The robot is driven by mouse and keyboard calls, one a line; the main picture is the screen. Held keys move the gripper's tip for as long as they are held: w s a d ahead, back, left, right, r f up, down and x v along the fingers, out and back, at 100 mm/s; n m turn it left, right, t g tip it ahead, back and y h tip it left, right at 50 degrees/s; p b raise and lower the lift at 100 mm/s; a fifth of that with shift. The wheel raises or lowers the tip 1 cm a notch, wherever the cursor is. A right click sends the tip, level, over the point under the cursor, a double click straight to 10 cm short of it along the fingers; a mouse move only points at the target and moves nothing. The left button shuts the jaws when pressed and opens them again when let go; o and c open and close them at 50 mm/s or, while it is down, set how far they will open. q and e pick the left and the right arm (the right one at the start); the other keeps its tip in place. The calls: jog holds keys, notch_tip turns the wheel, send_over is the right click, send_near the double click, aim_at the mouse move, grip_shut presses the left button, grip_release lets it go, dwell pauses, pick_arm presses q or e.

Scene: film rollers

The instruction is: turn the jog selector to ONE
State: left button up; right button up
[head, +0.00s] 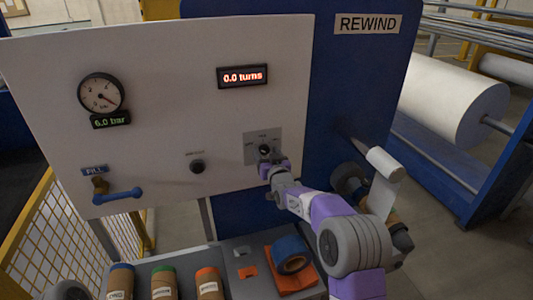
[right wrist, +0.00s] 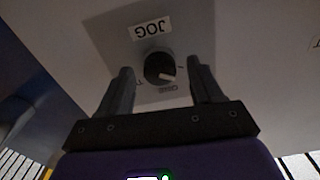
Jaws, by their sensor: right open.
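The jog selector (head: 264,150) is a small black knob on a grey plate (head: 250,139) low on the right of the white panel. In the right wrist view the knob (right wrist: 160,68) has a pale pointer mark at its lower right, and a label reading JOG (right wrist: 150,29) appears upside down. My right gripper (head: 270,164) is at the selector in the head view. In the right wrist view its two dark fingers (right wrist: 160,85) are open, one on each side of the knob, with gaps between. The other position labels are too small to read surely.
The white panel (head: 170,60) carries a pressure gauge (head: 101,94), a display reading 0.0 turns (head: 243,76), a black button (head: 197,166) and a blue-handled valve (head: 120,195). Below, a grey bench holds several labelled rolls and a blue tape roll (head: 290,254).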

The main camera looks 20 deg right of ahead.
jog(key=shift+w, duration=0.15)
jog(key=c, duration=1.1)
jog(key=shift+o, duration=0.2)
jog(key=shift+f+m+b, duration=0.15)
jog(key=shift+m+b, duration=0.45)
jog(key=shift+b, duration=0.35)
jog(key=m+b, duration=0.5)
jog(key=b, duration=0.1)
jog(key=m+b, duration=0.2)
jog(key=m, duration=0.1)
jog(key=shift+b, duration=0.3)
jog(key=shift+m+b, duration=0.65)
jog(key=shift+m, duration=0.65)
